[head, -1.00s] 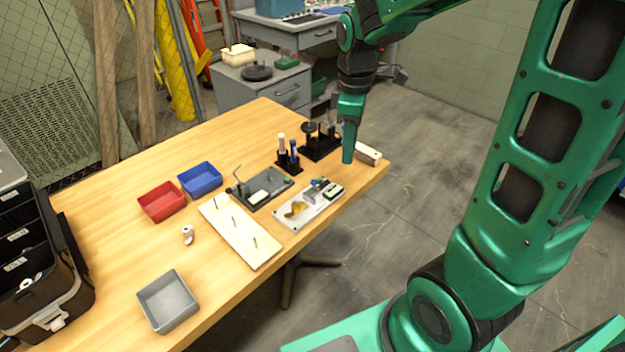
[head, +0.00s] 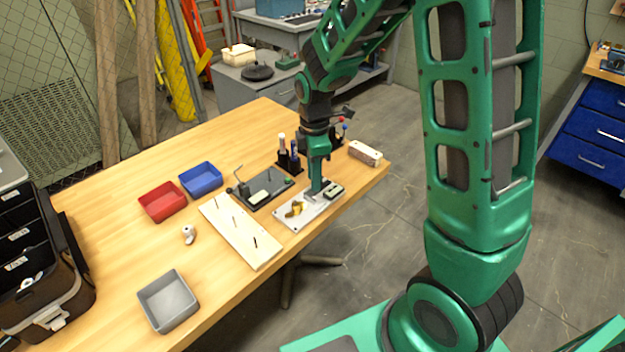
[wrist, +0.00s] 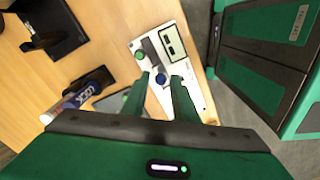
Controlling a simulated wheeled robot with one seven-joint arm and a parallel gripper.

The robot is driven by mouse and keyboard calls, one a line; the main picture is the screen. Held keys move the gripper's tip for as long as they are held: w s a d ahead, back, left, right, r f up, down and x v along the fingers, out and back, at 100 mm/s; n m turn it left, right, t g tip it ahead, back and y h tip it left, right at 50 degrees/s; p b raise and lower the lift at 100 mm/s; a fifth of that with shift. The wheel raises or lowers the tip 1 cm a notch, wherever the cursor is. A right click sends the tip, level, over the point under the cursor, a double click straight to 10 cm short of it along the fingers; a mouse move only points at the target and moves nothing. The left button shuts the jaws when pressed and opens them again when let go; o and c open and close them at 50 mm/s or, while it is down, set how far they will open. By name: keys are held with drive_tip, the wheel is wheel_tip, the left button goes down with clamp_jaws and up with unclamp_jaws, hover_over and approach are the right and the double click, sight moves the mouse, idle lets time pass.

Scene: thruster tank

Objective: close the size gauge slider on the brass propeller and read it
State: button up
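The size gauge is a pale plate (head: 283,219) near the table's right edge, with a small display box (head: 334,190) at its far end. The brass propeller (head: 294,209) lies on the plate's near part. My gripper (head: 317,190) points down over the gauge's slider area and hides part of it in the head view. In the wrist view my gripper (wrist: 160,86) is open, its two green fingers apart. A blue knob (wrist: 161,79) shows between the fingertips; whether they touch it is unclear. The display (wrist: 174,40) faces up, too small to read. The propeller is hidden in the wrist view.
A grey fixture plate (head: 262,190) and a pegged board (head: 240,232) lie left of the gauge. A marker holder (head: 288,163) stands behind it, and a pale block (head: 365,153) lies at the right edge. Red (head: 162,201) and blue (head: 200,180) bins stand left.

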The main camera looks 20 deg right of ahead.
sight(308, 192)
drive_tip(key=shift+f, duration=0.95)
clamp_jaws()
drive_tip(key=shift+s+a, duration=0.2)
drive_tip(key=shift+a, duration=0.3)
drive_tip(key=shift+s+a, duration=0.15)
drive_tip(key=shift+a, duration=0.35)
unclamp_jaws()
drive_tip(key=shift+r, duration=0.1)
wheel_tip(308, 192, up, 11)
drive_tip(key=shift+f, duration=0.2)
